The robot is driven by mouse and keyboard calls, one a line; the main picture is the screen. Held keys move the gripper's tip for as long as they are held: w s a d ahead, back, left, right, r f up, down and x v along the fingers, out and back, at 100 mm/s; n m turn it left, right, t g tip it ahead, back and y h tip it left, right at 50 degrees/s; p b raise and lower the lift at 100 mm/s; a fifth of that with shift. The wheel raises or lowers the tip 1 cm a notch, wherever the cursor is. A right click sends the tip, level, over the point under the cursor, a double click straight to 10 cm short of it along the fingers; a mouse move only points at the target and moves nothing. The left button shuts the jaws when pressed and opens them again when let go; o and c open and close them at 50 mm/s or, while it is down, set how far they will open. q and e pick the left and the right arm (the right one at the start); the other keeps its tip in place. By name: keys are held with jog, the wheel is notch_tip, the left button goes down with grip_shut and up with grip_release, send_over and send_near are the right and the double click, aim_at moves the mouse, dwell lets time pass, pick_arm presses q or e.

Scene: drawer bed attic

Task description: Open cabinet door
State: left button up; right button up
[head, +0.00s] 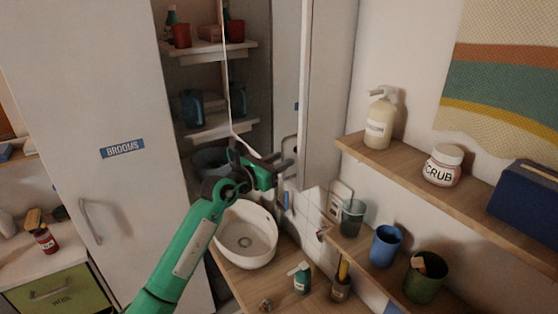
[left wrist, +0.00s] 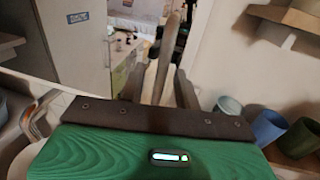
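A mirrored door panel (head: 285,60) stands behind the sink, with a pale edge running down its left side. My left gripper (head: 285,165) is at the lower part of this panel, reaching in from the lower left. In the left wrist view, a pale bar handle (left wrist: 165,58) runs lengthwise between my two fingers (left wrist: 160,88). The fingers are spread, with gaps beside the bar, so the gripper looks open around it. Whether a finger touches the bar is unclear. A tall door labelled BROOMS (head: 60,110) is shut at left, with its own handle (head: 90,222). My right gripper is out of view.
A white basin (head: 246,235) sits on a wooden counter below my gripper. At right, a wooden shelf (head: 420,180) holds a soap bottle (head: 379,120) and a scrub jar (head: 443,165). Several cups, including a blue cup (head: 386,245), stand below it. Shelves with bottles (head: 195,55) show behind.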

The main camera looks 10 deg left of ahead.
pick_arm(q)
jog(key=shift+c, duration=0.3)
grip_shut()
